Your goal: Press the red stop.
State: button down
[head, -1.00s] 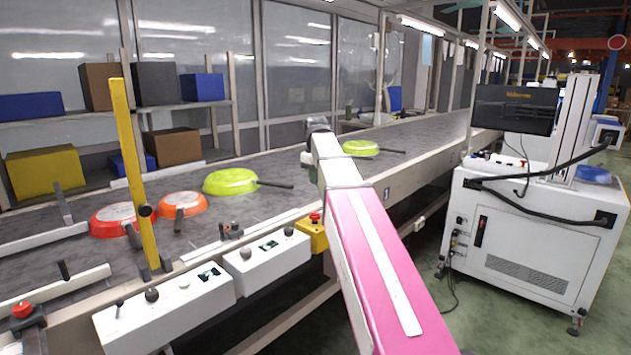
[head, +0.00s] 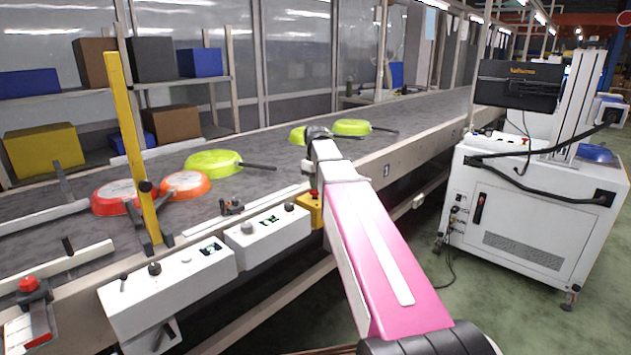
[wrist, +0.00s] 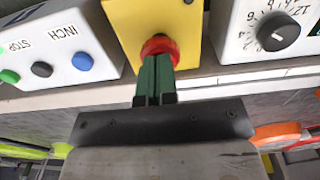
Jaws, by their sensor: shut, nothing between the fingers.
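The red stop button (head: 314,194) is a round red mushroom head on a yellow box (head: 308,213) at the conveyor's near edge. The wrist view shows the red button (wrist: 160,46) at upper centre, on the yellow box's face (wrist: 128,22). My gripper (wrist: 157,60) is shut and empty. Its green fingers point at the button and cover its lower middle; a red rim shows around the tips. I cannot tell whether they touch it. In the head view the fingers are mostly hidden by my pink and white arm.
White control boxes flank the yellow box: one (wrist: 55,45) with STOP and INCH labels, one (wrist: 275,30) with a dial. Pans, including a green one (head: 213,162), lie on the conveyor belt (head: 265,170). Another red button (head: 29,284) is at far left. A white cabinet (head: 530,220) stands right.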

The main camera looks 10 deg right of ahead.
jog(key=shift+f, duration=0.6)
jog(key=shift+s+f, duration=0.25)
jog(key=shift+f, duration=0.3)
jog(key=shift+w+r, duration=0.15)
jog(key=shift+r, duration=0.55)
notch_tip(320, 180, up, 14)
jog(key=shift+f, duration=0.1)
